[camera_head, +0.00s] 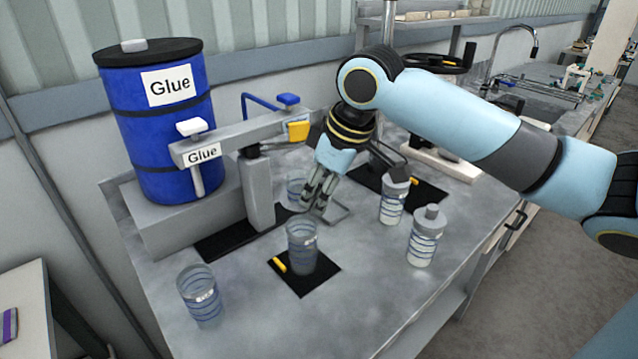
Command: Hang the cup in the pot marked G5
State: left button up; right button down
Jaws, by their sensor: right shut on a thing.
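My right gripper (318,201) reaches down from the upper right, its fingers close together just above and behind the rim of a clear pot. It is shut on a small grey thing, likely the cup, which is mostly hidden by the fingers and hard to make out. The clear pot with blue bands (302,246) stands upright on a black mat (312,284). Another clear banded pot (200,296) stands at the front left, and one more (296,187) behind the gripper. The pots' small labels are too small to read, so I cannot tell which is G5. My left gripper is out of view.
A blue glue drum (160,130) and grey glue dispenser (258,195) stand at the left. Two lidded banded bottles, one nearer (423,240) and one farther (391,206), stand to the right. A yellow piece (279,265) lies on the mat. The front worktop (330,325) is clear.

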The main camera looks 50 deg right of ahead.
aim_at(314, 231)
jog(key=shift+f+b, duration=0.7)
jog(key=shift+f, duration=0.15)
jog(key=shift+f+b, duration=0.65)
jog(key=shift+b, duration=0.1)
jog(key=shift+f, duration=1.3)
jog(key=c, duration=1.1)
grip_release()
jog(key=shift+o, duration=0.2)
jog(key=shift+s, duration=0.1)
